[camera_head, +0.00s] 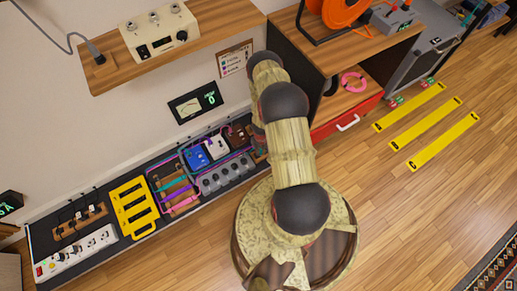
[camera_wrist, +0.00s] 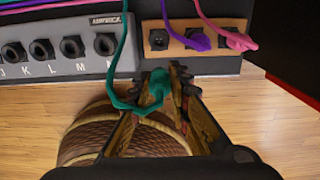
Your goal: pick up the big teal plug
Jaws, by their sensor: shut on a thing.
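The big teal plug (camera_wrist: 156,88) is between the fingers of my gripper (camera_wrist: 165,80) in the wrist view. The fingers are shut on it. A teal cable (camera_wrist: 124,50) runs from the plug and loops up past the grey socket box. The plug is held above the floor, in front of the socket box and the wooden socket strip, apart from both. In the head view my arm hides the gripper and the plug.
The grey socket box (camera_wrist: 60,48) has a row of black sockets. The wooden socket strip (camera_wrist: 180,41) beside it has an empty socket (camera_wrist: 158,39) at left, a purple plug (camera_wrist: 197,40) and a pink plug (camera_wrist: 237,39). A red drawer (camera_head: 345,122) stands to the right.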

